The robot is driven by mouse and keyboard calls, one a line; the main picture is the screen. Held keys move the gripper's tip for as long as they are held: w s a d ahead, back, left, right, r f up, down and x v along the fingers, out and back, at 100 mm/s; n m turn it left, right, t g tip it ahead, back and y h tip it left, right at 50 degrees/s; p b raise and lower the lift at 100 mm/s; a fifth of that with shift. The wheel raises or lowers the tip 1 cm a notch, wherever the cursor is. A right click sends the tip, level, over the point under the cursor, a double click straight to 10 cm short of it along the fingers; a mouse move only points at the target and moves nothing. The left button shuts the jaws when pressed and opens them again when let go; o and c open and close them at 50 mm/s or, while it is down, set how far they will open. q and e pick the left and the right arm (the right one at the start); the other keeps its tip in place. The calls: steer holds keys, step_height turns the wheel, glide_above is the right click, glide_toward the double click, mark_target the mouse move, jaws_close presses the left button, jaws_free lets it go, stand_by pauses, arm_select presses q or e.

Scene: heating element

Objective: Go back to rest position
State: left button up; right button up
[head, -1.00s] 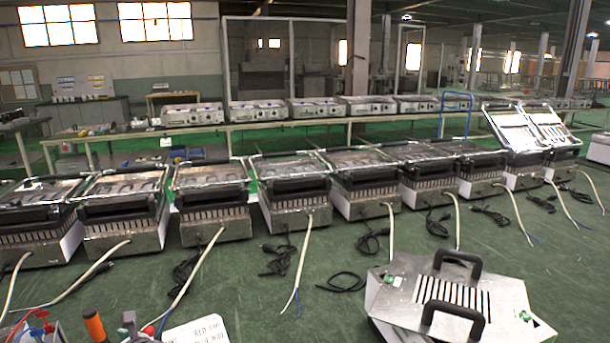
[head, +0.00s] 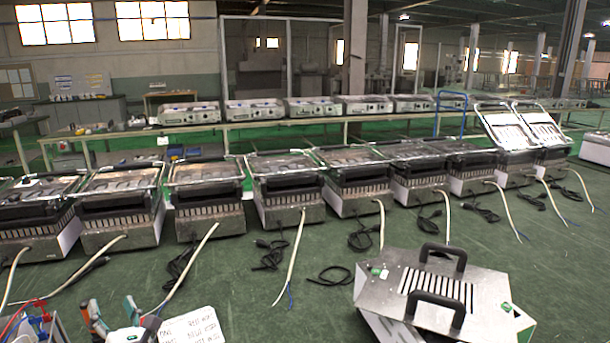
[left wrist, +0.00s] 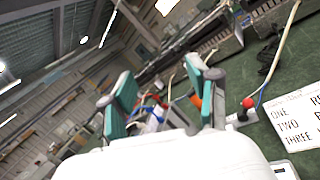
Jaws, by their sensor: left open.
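My left gripper (head: 112,308) shows at the bottom left of the head view, its two teal fingers pointing up and apart. In the left wrist view the left gripper (left wrist: 160,85) is open, with nothing held between its fingers. Red and blue wires (head: 32,322) lie to its left in the head view. A white card with writing (head: 190,328) lies to its right and also shows in the left wrist view (left wrist: 298,120). A red knob (left wrist: 248,103) and an orange piece (left wrist: 196,101) show past the fingers. My right gripper is not in view.
A metal box with two black handles (head: 440,290) stands at the front right. A row of grill units (head: 290,190) with loose cables crosses the middle. A long bench (head: 290,133) with more units stands behind.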

arm_select(q)
steer(key=s+d+m+t+h, duration=0.3)
steer(key=d+m+t+h, duration=0.3)
steer(key=d+m+h, duration=1.5)
steer(key=s+d+f+m+g+y, duration=0.1)
steer(key=s+d+f+m+g, duration=0.3)
steer(key=s+f+m+g, duration=0.75)
steer(key=s+a+f+m+g+y, duration=0.3)
steer(key=s+a+f+m, duration=0.15)
steer(key=s, duration=0.35)
steer(key=s+a+f+m+g+y, duration=0.3)
steer(key=s+f+m, duration=0.15)
steer(key=s, duration=0.25)
step_height(320, 180, down, 25)
steer(key=s+g+p, duration=0.1)
steer(key=s+p, duration=0.1)
steer(key=s+a+f+g+p, duration=0.1)
steer(key=s+a+f, duration=0.1)
steer(key=s+f, duration=1.2)
steer(key=shift+s+a, duration=0.3)
steer(key=shift+s, duration=0.6)
